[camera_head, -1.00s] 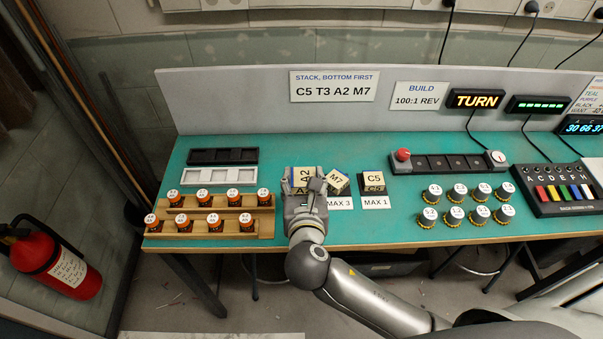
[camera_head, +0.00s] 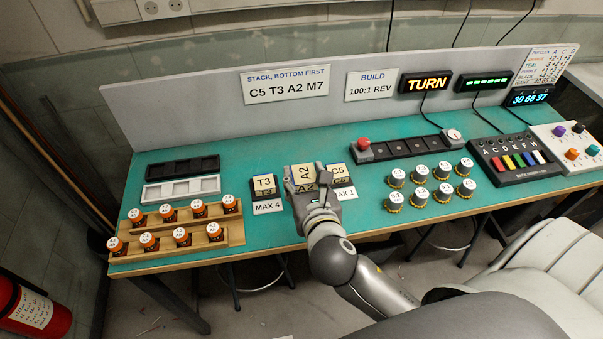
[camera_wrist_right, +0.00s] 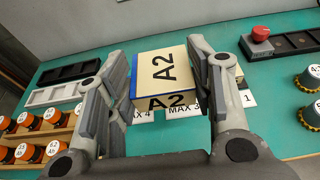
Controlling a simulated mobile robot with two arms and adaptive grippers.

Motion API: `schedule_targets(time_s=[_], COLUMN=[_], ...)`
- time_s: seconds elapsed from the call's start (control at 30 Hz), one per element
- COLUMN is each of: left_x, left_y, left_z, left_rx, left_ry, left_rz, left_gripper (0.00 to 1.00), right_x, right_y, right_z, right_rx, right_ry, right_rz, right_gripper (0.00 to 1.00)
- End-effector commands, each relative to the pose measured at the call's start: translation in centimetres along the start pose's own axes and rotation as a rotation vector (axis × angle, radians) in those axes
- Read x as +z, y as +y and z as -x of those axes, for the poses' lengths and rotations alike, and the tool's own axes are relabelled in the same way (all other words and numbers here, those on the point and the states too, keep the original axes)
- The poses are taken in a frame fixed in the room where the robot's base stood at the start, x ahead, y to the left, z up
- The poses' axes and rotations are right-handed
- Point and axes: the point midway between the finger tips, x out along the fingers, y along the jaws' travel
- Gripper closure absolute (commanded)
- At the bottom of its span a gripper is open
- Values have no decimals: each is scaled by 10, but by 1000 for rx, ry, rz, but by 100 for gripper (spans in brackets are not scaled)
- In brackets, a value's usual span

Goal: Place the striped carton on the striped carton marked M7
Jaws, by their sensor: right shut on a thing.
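My right gripper (camera_head: 307,181) is shut on the carton marked A2 (camera_head: 302,173), holding it by its sides over the front middle of the bench. In the right wrist view the A2 carton (camera_wrist_right: 163,75) is cream-coloured with a blue edge and sits between both fingers of the gripper (camera_wrist_right: 160,85). The M7 carton cannot be seen now; the gripper and A2 cover the place between T3 and C5. The T3 carton (camera_head: 263,182) is left of the gripper. The C5 carton (camera_head: 337,171) is just right of it, partly covered. My left gripper is not in view.
A sign (camera_head: 286,86) reads "STACK, BOTTOM FIRST C5 T3 A2 M7". Labels MAX 4 (camera_head: 268,207) and MAX 1 (camera_head: 345,193) lie at the bench front.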

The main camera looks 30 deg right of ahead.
Motion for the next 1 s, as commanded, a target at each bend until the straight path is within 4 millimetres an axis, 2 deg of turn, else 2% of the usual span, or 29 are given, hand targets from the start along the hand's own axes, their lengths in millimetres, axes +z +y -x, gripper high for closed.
schedule_targets(time_s=[0.1, 0.3, 0.5, 0.63, 0.87, 1.0], left_x=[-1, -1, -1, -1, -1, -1], left_y=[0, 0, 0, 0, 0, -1], left_z=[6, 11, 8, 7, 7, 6], left_rx=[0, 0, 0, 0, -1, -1], left_ry=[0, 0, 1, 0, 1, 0], left_rz=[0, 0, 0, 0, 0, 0], left_gripper=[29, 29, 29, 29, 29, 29], right_x=[-1, -7, -32, -41, -50, -69], right_y=[-5, -12, -15, -16, -18, -18], right_z=[-30, -74, -107, -122, -134, -141], right_rx=[-4, -3, -2, -1, -1, -1], right_ry=[-2, -1, 0, -1, -1, 4], right_rz=[3, 0, -1, 0, -1, -2], right_gripper=[75, 75, 75, 75, 75, 75])
